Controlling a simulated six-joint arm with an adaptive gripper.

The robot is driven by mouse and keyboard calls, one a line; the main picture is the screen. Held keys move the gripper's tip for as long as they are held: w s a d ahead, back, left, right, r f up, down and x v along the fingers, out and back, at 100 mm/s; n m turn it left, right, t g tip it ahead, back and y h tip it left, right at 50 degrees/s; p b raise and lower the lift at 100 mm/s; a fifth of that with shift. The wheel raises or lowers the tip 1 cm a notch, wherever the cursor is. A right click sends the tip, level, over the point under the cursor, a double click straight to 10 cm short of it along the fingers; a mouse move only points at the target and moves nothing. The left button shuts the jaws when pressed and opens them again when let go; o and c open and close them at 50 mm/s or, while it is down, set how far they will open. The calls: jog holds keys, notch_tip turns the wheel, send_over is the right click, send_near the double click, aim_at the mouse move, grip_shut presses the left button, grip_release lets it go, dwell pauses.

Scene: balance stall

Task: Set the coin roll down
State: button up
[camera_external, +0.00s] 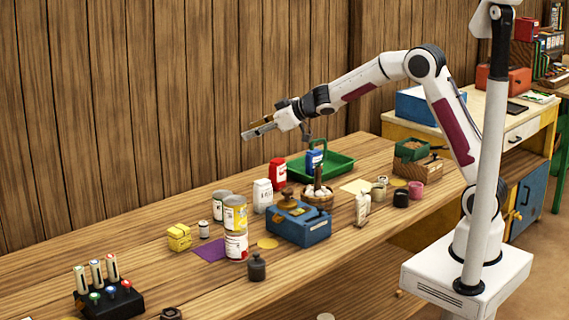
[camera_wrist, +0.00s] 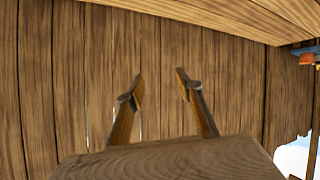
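My gripper (camera_external: 262,127) is high above the wooden table, near the plank wall, pointing left. In the wrist view its two fingers (camera_wrist: 160,88) stand apart, with only wall planks between them; it is open and holds nothing visible. I cannot single out a coin roll with certainty. A small pale cylinder (camera_external: 204,229) stands on the table beside a yellow box (camera_external: 179,237). Upright pale tubes (camera_external: 96,273) stand in a black holder (camera_external: 110,303) at the front left. No tabletop object shows clearly in the wrist view.
A blue scale-like box (camera_external: 312,231) stands mid-table. A dark weight (camera_external: 257,267) is near the front edge. A green tray (camera_external: 335,165) lies behind. Bare tabletop (camera_external: 110,248) extends at left.

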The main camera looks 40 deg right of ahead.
jog(key=s+d+r+m+g+h, duration=0.1)
jog(key=s+d+r+m+h, duration=0.2)
jog(key=s+d, duration=0.65)
jog(key=s+d+r+m+h, duration=0.2)
jog(key=s+d+r, duration=0.3)
jog(key=s+d, duration=0.45)
jog(key=s+f+g, duration=0.2)
jog(key=s+f, duration=0.2)
jog(key=s, duration=1.1)
jog(key=s+f+m+g, duration=0.1)
jog(key=s+f+g, duration=0.2)
jog(key=s, duration=1.2)
jog(key=shift+s+d+f+m+y, duration=0.2)
jog(key=shift+d+f+m+y, duration=0.1)
jog(key=shift+d+f, duration=0.2)
